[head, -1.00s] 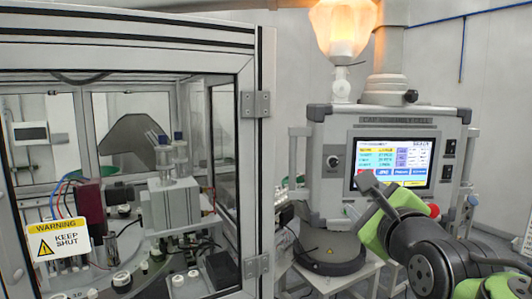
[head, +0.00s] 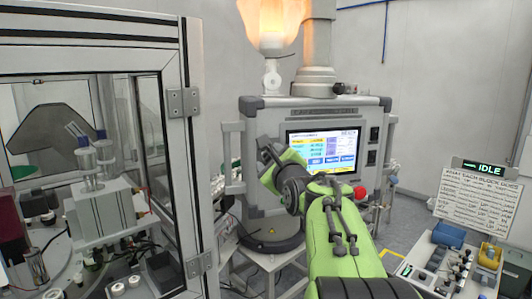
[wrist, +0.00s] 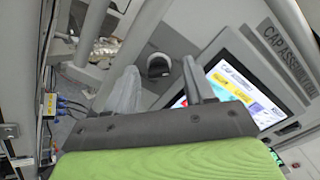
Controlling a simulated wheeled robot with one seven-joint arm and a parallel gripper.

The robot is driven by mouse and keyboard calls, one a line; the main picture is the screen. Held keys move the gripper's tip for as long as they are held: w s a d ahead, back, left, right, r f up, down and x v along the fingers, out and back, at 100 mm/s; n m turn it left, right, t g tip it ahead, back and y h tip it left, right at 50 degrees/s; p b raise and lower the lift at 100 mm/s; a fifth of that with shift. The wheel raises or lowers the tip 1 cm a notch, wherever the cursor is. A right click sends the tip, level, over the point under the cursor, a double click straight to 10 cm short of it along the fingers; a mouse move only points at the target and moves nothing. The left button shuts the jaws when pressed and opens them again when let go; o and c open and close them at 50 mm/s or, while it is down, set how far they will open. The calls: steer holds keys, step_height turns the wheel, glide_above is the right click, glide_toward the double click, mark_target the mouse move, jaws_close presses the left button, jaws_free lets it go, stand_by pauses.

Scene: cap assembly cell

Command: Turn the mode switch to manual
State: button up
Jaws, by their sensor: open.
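The mode switch (wrist: 158,66), a dark round knob with a pale ring, is on the grey control panel (head: 360,103) left of its lit screen (head: 322,146). In the wrist view the knob shows between and beyond my two grey fingers. My gripper (head: 268,152) is open and empty, in front of the panel's left part. In the head view my gripper hides the knob, so its pointer and setting cannot be read. Whether the fingers touch the knob cannot be told.
The framed glass enclosure (head: 190,103) stands close on the left. A red button (head: 360,192) is at the panel's lower right. A glowing lamp (head: 272,25) is above. At right are an IDLE sign (head: 484,168) and a bench with small blue and yellow parts.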

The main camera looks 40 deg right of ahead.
steer(key=shift+w, duration=0.4)
steer(key=shift+s, duration=0.15)
steer(key=c, duration=0.4)
jaws_close()
